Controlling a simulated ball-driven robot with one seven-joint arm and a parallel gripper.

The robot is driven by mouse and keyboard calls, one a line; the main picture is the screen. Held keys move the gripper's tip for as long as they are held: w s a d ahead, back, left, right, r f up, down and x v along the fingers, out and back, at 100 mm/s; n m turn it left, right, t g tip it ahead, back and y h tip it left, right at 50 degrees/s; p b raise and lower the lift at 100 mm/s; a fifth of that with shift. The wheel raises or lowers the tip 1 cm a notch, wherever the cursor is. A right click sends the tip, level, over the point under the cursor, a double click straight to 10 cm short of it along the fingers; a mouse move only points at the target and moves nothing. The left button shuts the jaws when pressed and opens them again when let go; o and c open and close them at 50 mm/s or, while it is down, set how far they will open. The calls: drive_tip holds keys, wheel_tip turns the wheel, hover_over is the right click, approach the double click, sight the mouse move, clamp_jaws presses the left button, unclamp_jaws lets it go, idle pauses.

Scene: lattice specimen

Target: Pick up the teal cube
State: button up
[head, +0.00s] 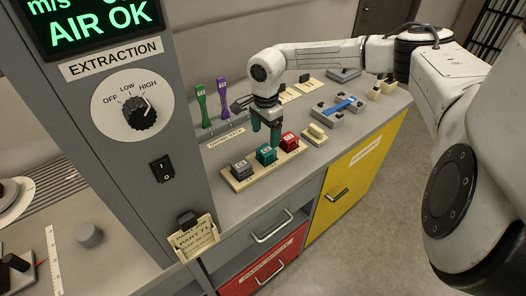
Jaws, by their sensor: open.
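The teal cube (266,155) sits in the middle of a cream tray (240,184) on the grey counter. A grey cube (241,169) is to its left and a red cube (289,142) to its right in the same tray. My gripper (266,136) points down just above and behind the teal cube, with its dark teal fingers apart and nothing visible between them. I cannot tell whether a fingertip touches the cube. My arm reaches in from the right.
Green (202,104) and purple (223,98) upright pieces stand in the drying rack behind the tray. A cream block (316,133) and a blue piece in a grey fixture (342,106) lie to the right. The grey extraction panel (130,90) rises at left.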

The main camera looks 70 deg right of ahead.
sight(266, 150)
wheel_tip(266, 150, down, 3)
drive_tip(key=shift+w+r, duration=0.1)
drive_tip(key=shift+a+f+p, duration=0.1)
drive_tip(key=shift+f+p, duration=0.45)
drive_tip(key=shift+p, duration=0.1)
drive_tip(key=shift+s+f+p, duration=0.15)
drive_tip(key=shift+f+p, duration=0.15)
drive_tip(key=shift+f, duration=0.8)
drive_tip(key=shift+s+f+p, duration=0.15)
drive_tip(key=shift+f+p, duration=0.15)
drive_tip(key=shift+f, duration=0.75)
drive_tip(key=c, duration=1.1)
